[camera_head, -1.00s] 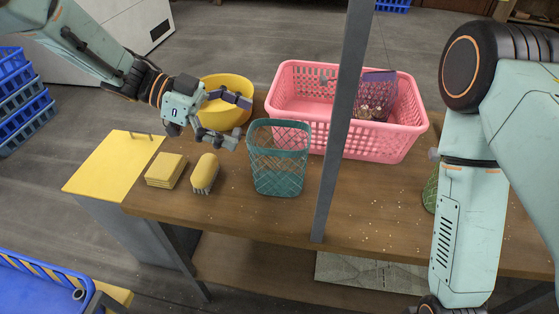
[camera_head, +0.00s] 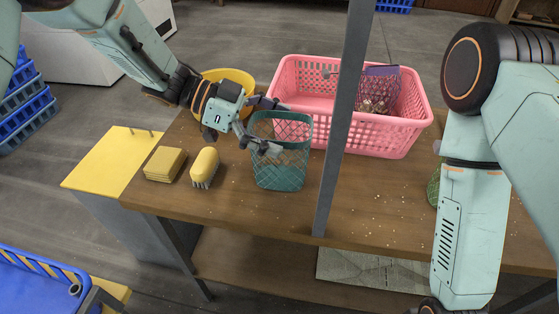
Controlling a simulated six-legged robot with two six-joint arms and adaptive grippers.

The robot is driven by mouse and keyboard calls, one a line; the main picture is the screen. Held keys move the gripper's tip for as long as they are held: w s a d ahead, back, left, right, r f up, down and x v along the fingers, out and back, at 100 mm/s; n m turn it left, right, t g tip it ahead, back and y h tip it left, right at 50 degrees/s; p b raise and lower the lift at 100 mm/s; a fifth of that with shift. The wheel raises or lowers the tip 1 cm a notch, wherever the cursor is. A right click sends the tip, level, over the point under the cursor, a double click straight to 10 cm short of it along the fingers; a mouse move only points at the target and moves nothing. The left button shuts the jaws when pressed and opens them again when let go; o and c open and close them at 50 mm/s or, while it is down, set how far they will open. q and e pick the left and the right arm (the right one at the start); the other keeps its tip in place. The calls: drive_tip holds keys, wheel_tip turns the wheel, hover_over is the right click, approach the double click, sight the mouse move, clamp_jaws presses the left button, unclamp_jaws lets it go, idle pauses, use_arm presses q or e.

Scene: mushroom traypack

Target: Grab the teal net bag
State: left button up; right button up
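The teal net bag (camera_head: 281,172) stands upright and open-topped on the wooden table, left of the grey post. My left gripper (camera_head: 277,127) is at the bag's upper left rim. Its fingers are spread, one beyond the rim and one in front of the bag's near left side. I cannot tell whether they touch the net. My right arm fills the right side of the head view, and its gripper is out of view.
A pink basket (camera_head: 398,137) holding a purple net bag (camera_head: 376,92) stands behind. A yellow bowl (camera_head: 215,76) is partly hidden behind my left arm. A yellow brush (camera_head: 205,165) and yellow sponges (camera_head: 164,164) lie left. The grey post (camera_head: 338,130) rises close right of the teal bag.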

use_arm(q)
drive_tip(key=shift+s+d, duration=0.1)
drive_tip(key=shift+d, duration=0.05)
drive_tip(key=c, duration=1.1)
